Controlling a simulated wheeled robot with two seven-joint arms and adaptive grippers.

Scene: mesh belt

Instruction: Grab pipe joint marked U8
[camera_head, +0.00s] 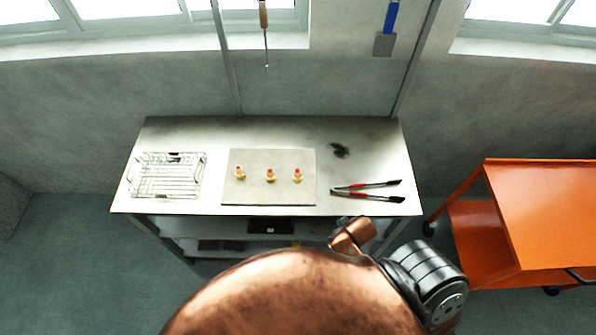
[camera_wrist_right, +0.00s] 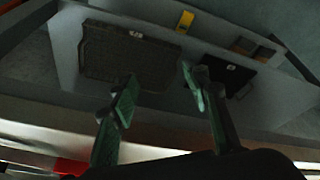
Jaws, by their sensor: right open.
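Three small yellow pipe joints with red tops stand in a row on a light square board (camera_head: 268,195): the left joint (camera_head: 239,174), the middle joint (camera_head: 270,175) and the right joint (camera_head: 298,175). Their markings are too small to read, so I cannot tell which is U8. My right gripper (camera_wrist_right: 160,85) shows in the right wrist view with its two green fingers apart and nothing between them. It faces the shelf below the tabletop, away from the joints. In the head view it is not visible. My left gripper is in neither view.
The board lies on a metal table (camera_head: 215,210). A wire basket (camera_head: 168,176) stands left of it; red-handled tongs (camera_head: 367,190) and a dark smudge (camera_head: 340,150) are to the right. An orange cart (camera_head: 545,215) stands at right. The lower shelf holds a dark case (camera_wrist_right: 228,72) and yellow item (camera_wrist_right: 185,21).

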